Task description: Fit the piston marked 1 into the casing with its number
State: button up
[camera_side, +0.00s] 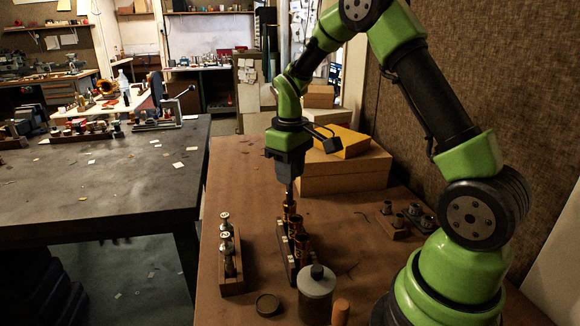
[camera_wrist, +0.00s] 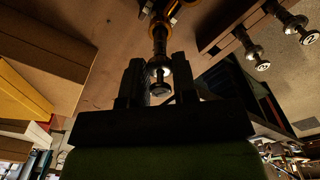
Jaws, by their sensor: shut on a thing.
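My gripper (camera_side: 289,178) is at the far end of the casing row, shut on a slim metal piston (camera_side: 289,190). The wrist view shows the piston (camera_wrist: 160,52) between the two dark fingers (camera_wrist: 159,85). It is upright in the side view, in line with the farthest brass casing (camera_side: 290,212). Its lower part is at the casing mouth; how deep it sits is hidden. The dark casing block (camera_side: 284,252) holds several brass casings in a row. I cannot read the number on the held piston or the casing.
A wooden rack (camera_side: 232,285) left of the block holds other pistons (camera_side: 226,240). A jar (camera_side: 316,290), a round tin (camera_side: 267,304) and a wooden handle (camera_side: 340,312) stand in front. Cardboard boxes (camera_side: 345,175) are behind, and a small block with metal parts (camera_side: 392,225) is right.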

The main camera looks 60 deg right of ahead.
jog(key=shift+f, duration=1.85)
jog(key=o, duration=1.3)
jog(key=shift+o, duration=0.2)
jog(key=shift+r, duration=3.5)
